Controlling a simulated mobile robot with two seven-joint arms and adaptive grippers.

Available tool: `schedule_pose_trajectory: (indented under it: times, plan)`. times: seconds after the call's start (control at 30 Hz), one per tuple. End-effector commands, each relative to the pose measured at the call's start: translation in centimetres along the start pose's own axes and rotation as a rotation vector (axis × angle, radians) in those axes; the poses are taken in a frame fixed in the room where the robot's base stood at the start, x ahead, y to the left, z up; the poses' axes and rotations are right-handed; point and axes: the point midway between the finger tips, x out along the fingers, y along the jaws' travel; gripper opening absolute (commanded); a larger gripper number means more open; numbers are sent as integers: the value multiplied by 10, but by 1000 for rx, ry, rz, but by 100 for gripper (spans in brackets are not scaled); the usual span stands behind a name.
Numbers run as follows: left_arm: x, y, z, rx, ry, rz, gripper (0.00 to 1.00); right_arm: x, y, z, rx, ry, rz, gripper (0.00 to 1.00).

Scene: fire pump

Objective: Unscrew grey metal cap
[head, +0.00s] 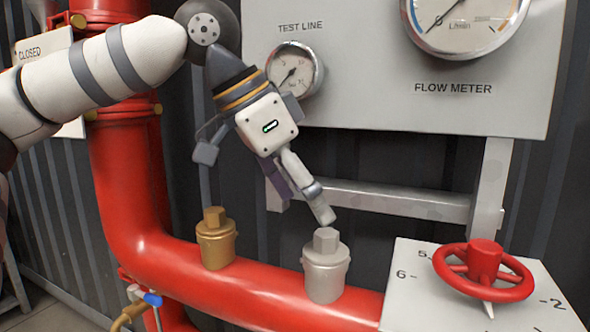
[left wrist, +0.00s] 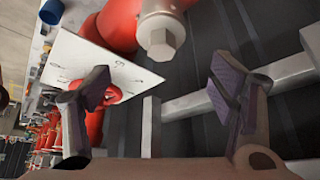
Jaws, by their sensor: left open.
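The grey metal cap (head: 326,268) has a hex top and sits upright on the horizontal red pipe (head: 260,291), right of a similar brass cap (head: 215,240). My left gripper (head: 301,208) is open and empty, pointing down just above and to the left of the grey cap, with one fingertip close to its hex top. In the left wrist view, the grey cap (left wrist: 160,36) shows at the top centre, beyond my spread fingers (left wrist: 160,84), and not between the pads. Whether a fingertip touches it I cannot tell. My right gripper is not in view.
A red handwheel (head: 484,270) stands on a white numbered plate (head: 415,290) to the right of the cap. A grey panel (head: 420,110) with gauges and a metal frame bar (head: 400,204) are behind. The tall red pipe (head: 120,170) rises at left.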

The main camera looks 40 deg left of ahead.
Motion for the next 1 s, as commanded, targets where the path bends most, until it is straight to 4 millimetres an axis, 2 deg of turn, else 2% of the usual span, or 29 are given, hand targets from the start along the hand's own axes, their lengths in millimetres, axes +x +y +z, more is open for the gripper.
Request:
schedule_pose_trajectory:
  times: [0.13,0.2,0.3,0.67,0.77,0.9,0.93,0.97,1.0]
  plan:
    - [43,0,2,-2,-12,7,78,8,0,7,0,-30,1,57]
    - [58,-1,3,-3,-15,9,78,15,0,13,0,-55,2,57]
    - [70,0,2,-3,-11,8,78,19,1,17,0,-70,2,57]
    - [74,1,0,0,-1,2,78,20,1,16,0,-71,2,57]
    - [74,1,0,0,-1,2,60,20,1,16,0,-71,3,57]
    - [74,1,0,0,-1,2,28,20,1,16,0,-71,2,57]
    - [74,1,0,0,-1,3,24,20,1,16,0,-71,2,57]
    - [74,1,0,0,-1,3,24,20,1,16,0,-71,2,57]
    - [74,1,0,0,-1,3,49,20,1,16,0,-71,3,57]
